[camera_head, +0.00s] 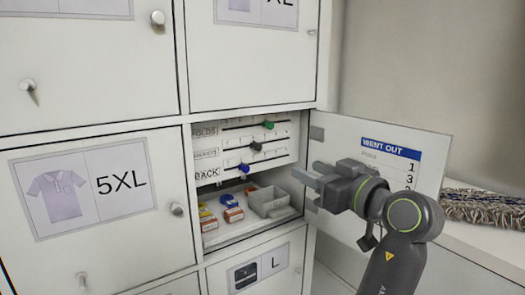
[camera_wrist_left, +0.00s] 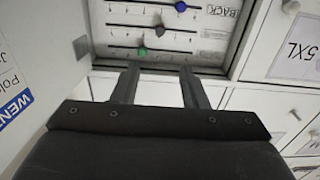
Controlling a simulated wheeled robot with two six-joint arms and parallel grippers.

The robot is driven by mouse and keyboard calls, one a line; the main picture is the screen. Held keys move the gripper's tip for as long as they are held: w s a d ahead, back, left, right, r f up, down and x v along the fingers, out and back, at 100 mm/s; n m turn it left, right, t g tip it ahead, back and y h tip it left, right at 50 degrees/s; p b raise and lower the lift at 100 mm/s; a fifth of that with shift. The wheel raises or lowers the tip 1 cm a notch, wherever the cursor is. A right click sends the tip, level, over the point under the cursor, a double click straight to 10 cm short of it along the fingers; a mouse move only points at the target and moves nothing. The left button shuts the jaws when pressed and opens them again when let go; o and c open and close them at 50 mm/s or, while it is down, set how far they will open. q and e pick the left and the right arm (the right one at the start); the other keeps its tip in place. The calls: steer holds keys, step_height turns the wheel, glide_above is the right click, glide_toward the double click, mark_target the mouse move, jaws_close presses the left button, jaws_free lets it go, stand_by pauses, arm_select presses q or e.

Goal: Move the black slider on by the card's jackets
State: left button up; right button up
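The black slider (camera_head: 256,146) is the middle of three knobs on a white panel in the open compartment, between a green knob (camera_head: 268,125) above and a blue knob (camera_head: 244,168) below. In the left wrist view the black slider (camera_wrist_left: 160,31) appears beyond the fingertips, near the green knob (camera_wrist_left: 142,51). The "WENT OUT" card (camera_head: 392,154) is on the open door; its jackets line is partly hidden by my gripper. My left gripper (camera_head: 308,174) is open and empty, in front of the compartment's right side, apart from the slider. My right gripper is not in view.
The open door (camera_head: 334,127) stands close behind my left gripper. Below the panel are a grey bin (camera_head: 268,201) and small red, yellow and blue items (camera_head: 232,212). Closed doors with knobs surround the compartment.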

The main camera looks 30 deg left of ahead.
mark_target(259, 147)
arm_select(q)
steer(key=p+x, duration=0.7)
steer(key=x, duration=0.9)
steer(key=shift+r, duration=0.2)
steer(key=shift+w+a+f+p, duration=0.1)
steer(key=shift+w+a+p, duration=0.1)
steer(key=shift+a+p, duration=0.25)
steer(key=shift+c, duration=0.3)
jaws_close()
